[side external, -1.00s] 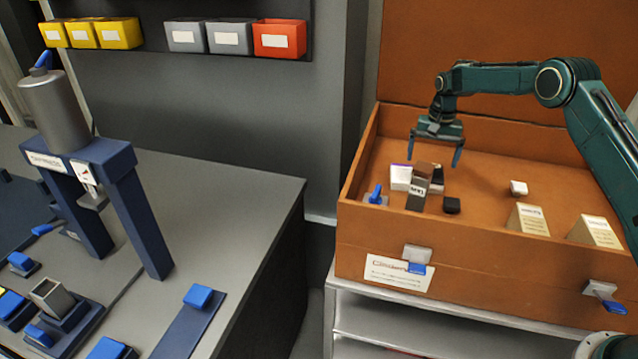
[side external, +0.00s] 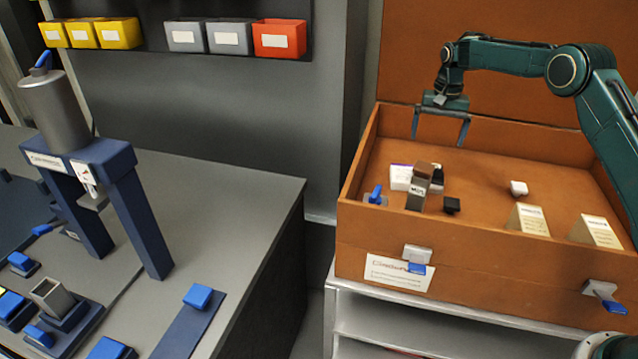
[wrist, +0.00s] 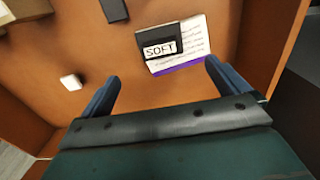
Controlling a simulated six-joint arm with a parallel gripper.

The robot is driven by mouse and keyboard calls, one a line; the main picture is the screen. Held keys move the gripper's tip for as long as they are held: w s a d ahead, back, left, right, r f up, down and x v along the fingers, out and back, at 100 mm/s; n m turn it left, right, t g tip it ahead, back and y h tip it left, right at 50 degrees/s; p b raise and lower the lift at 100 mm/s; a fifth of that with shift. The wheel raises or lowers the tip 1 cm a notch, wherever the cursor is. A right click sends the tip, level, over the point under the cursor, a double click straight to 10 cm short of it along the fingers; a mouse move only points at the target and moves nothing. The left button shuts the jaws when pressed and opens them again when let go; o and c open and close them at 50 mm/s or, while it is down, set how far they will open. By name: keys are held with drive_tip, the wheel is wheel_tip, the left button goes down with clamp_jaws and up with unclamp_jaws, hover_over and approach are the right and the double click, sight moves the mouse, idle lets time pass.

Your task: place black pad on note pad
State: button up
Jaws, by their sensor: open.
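The white note pad (side external: 400,178) with a purple edge lies in the far left part of the orange-brown case; it also shows in the wrist view (wrist: 195,38). The black pad (wrist: 157,37), with a white "SOFT" label, lies over one side of the note pad in the wrist view and overhangs its left edge a little. In the side view the black pad (side external: 438,174) is partly hidden behind a tall block. My gripper (side external: 439,139) is open and empty, raised above and behind the pads, touching neither.
A small black block (side external: 452,205), a white cube (side external: 519,188) and two cream wedges (side external: 528,220) (side external: 595,231) are to the right. The case walls (side external: 520,138) surround them.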

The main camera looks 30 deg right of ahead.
drive_tip(key=s+a+r+n+t, duration=0.1)
drive_tip(key=s+a+r+n, duration=0.1)
drive_tip(key=s+a+r, duration=0.5)
drive_tip(key=s+a+r+n+t, duration=0.2)
drive_tip(key=s+a+r, duration=0.1)
drive_tip(key=s+r, duration=0.75)
drive_tip(key=s+a+n+t, duration=0.1)
drive_tip(key=s+a+n, duration=0.1)
drive_tip(key=s, duration=1)
drive_tip(key=s+a+f+n+t, duration=0.1)
drive_tip(key=s+a+n, duration=0.2)
drive_tip(key=s, duration=0.9)
drive_tip(key=shift+s+a+f+t, duration=0.15)
drive_tip(key=shift+s+a+t, duration=0.2)
drive_tip(key=shift+a, duration=0.25)
